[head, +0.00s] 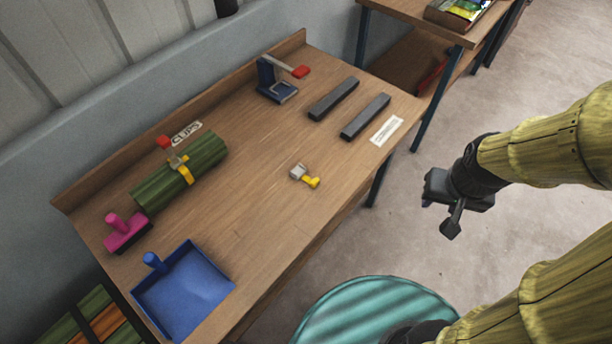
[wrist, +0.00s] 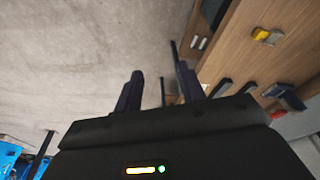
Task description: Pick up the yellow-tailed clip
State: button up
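The yellow-tailed clip (head: 305,177) lies on the wooden workbench (head: 250,205), near its front edge. It has a small grey body and a yellow tail that points to the lower right in the head view. In the wrist view the clip (wrist: 264,35) shows at the upper right on the bench. My gripper (head: 438,216) is off to the right of the bench, over the floor and well apart from the clip. In the wrist view its two fingers (wrist: 160,72) stand apart with nothing between them.
A green roll (head: 203,155) with a yellow band and a red-tipped piece, a pink block (head: 126,235) and a blue dustpan (head: 188,292) lie left. Two dark bars (head: 334,99) and a blue red-handled device (head: 276,85) are behind. A teal round top (head: 365,312) stands in front.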

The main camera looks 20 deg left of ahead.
jog(key=a+f+n+h+b, duration=0.25)
jog(key=a+f+n, duration=0.35)
jog(key=a+n, duration=0.3)
jog(key=a+f+n+h+b, duration=0.1)
jog(key=a+f+n+h, duration=0.4)
jog(key=a+n, duration=0.4)
jog(key=s+a+f+n+t, duration=0.1)
jog(key=s+a+n+t, duration=0.1)
jog(key=a, duration=0.4)
jog(key=s+a+f+n+t+y+b, duration=0.1)
jog(key=s+a+f+n+t, duration=0.1)
jog(key=a+n+t, duration=0.2)
jog(key=s+a+f+n+t+y+b, duration=0.1)
jog(key=s+a+f+n+t, duration=0.1)
jog(key=a+n+t, duration=0.2)
jog(key=shift+a+f+n+y, duration=0.2)
jog(key=shift+a+n+y, duration=0.05)
jog(key=shift+a+n, duration=1.5)
jog(key=shift+a, duration=0.1)
jog(key=p+x, duration=0.1)
jog(key=x, duration=1.1)
jog(key=shift+w+f, duration=0.1)
jog(key=shift+w, duration=0.05)
